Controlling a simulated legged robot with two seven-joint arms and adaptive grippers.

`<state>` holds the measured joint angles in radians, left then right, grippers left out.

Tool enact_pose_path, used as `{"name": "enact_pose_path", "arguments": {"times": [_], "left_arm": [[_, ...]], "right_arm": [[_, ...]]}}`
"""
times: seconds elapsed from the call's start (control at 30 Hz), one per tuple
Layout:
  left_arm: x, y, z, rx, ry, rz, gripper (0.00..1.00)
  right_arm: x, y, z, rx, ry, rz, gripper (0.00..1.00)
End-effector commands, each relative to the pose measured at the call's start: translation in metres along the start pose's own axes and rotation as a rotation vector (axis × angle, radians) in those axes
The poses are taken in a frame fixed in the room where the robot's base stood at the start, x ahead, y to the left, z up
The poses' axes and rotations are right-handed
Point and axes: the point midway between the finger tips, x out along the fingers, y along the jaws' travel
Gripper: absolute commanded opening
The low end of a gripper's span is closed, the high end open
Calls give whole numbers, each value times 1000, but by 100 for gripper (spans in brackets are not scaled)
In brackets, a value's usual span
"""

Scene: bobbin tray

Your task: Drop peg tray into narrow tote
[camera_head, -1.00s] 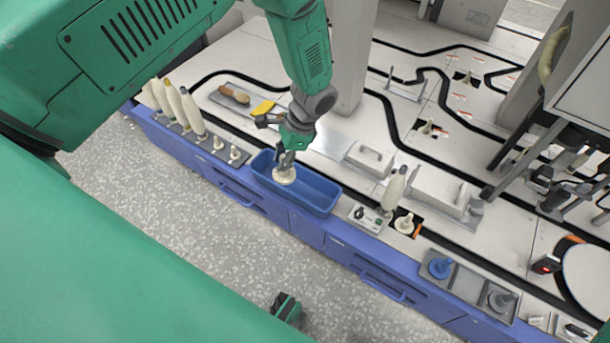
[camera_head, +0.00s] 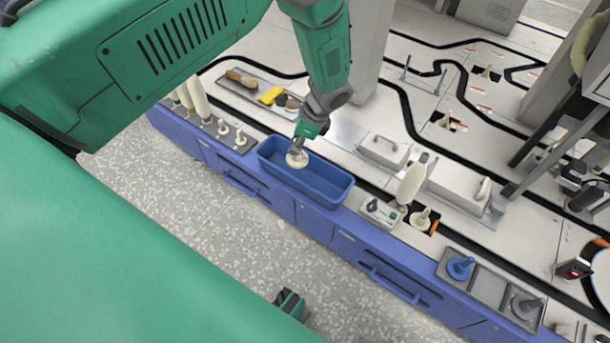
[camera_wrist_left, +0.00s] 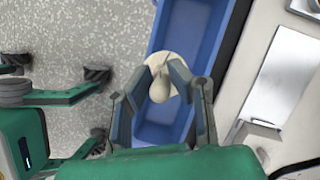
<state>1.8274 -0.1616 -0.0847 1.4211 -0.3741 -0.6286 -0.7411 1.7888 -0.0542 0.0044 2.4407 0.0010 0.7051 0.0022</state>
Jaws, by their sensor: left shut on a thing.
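The peg tray is a cream round disc with a stubby peg (camera_head: 297,158), held below my left gripper (camera_head: 300,143). In the left wrist view the same peg tray (camera_wrist_left: 163,88) lies between the two grey fingers of my left gripper (camera_wrist_left: 163,95), which are shut on its peg. The narrow tote is a long blue open bin (camera_head: 330,186) on the blue bench. The peg tray is over the left part of its opening. In the left wrist view, the disc overlaps the left wall of the tote (camera_wrist_left: 195,35). Its height above the tote floor is hard to tell.
A grey rack with cream bobbins (camera_head: 222,128) stands left of the tote. A small control box (camera_head: 380,212) and an upright cream bobbin (camera_head: 412,183) stand to its right. Farther right, a grey tray (camera_head: 487,289) holds blue and grey pegs. A lidded metal box (camera_head: 385,150) is behind.

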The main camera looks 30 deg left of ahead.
Motion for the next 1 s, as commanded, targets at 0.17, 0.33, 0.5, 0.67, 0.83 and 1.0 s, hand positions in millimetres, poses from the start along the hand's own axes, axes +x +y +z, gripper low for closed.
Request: {"name": "enact_pose_path", "arguments": {"times": [0.17, 0.33, 0.5, 0.67, 0.83, 1.0], "left_arm": [[-1, 0, -1, 0, -2, -2, 0], [-1, 0, -2, 0, -3, -2, 39], [0, 0, -2, 0, -2, -1, 39], [-2, 0, -1, -1, -1, -1, 39], [-20, 0, -2, -1, 0, -4, 39], [-57, 0, -3, -2, -2, -5, 39]], "right_arm": [[1, 0, 0, -1, 0, 0, 0], [0, 0, 0, -1, 1, 0, 0], [1, 0, 0, 0, 1, 0, 0], [0, 0, 1, 0, 3, 1, 0], [0, 0, 2, 0, 3, 0, 0], [0, 0, 2, 0, 4, 0, 0]]}}
